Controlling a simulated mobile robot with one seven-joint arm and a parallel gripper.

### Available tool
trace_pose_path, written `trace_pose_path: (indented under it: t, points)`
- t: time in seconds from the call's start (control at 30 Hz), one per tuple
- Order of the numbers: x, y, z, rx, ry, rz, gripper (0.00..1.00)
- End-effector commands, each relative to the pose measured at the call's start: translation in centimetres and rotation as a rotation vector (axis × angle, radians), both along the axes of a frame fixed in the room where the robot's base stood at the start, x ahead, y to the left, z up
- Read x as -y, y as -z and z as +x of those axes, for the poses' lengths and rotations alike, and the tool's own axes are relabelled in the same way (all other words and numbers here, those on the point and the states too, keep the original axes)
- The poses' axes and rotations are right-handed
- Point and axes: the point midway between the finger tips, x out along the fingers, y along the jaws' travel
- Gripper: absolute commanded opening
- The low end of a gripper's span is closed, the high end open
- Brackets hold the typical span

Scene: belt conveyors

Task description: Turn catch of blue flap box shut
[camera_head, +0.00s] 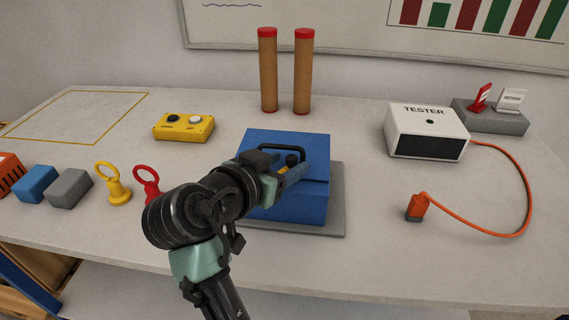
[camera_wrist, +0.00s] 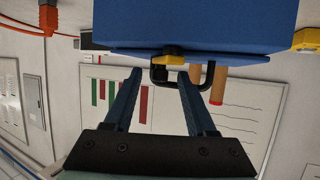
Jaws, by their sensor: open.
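The blue flap box (camera_head: 309,202) stands on a grey base plate (camera_head: 338,200) in the middle of the table. Its flap looks down, with a black handle (camera_head: 270,147) on top. A catch with a yellow part and a black knob (camera_head: 292,160) sits near the handle. In the wrist view, which is upside down, the yellow catch part (camera_wrist: 174,63) is at the box edge. My gripper (camera_head: 290,178) is open at the box front. In the wrist view its two fingers (camera_wrist: 160,74) point at the catch, one to each side. Contact cannot be told.
A white tester (camera_head: 425,130) with an orange cable and plug (camera_head: 416,208) stands right. Two brown cylinders (camera_head: 268,75) stand behind the box. A yellow button box (camera_head: 184,127), yellow ring (camera_head: 115,185) and red ring (camera_head: 147,182) are left. The front right table is clear.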

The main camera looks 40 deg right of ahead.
Motion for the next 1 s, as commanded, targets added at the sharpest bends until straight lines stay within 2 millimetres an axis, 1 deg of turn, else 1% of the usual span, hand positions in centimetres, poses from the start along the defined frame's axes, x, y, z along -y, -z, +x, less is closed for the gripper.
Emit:
trace_pose_path:
  t: [0.23,0.27,0.3,0.47,0.5,0.57,0.83,1.0]
  points:
    - [0.09,0.04,0.03,0.000,0.000,0.000,0.56]
    - [0.09,0.04,0.02,0.000,0.000,0.000,0.53]
    - [0.08,0.04,0.02,0.000,0.000,0.000,0.46]
    - [0.07,0.04,0.01,0.000,0.001,0.000,0.17]
    - [0.06,0.04,0.01,0.000,0.001,0.000,0.10]
    - [0.06,0.04,0.01,0.000,0.001,0.000,0.00]
    - [0.06,0.05,-0.01,-0.001,-0.003,0.001,0.00]
    - [0.10,0.03,-0.03,-0.002,-0.039,0.002,0.00]
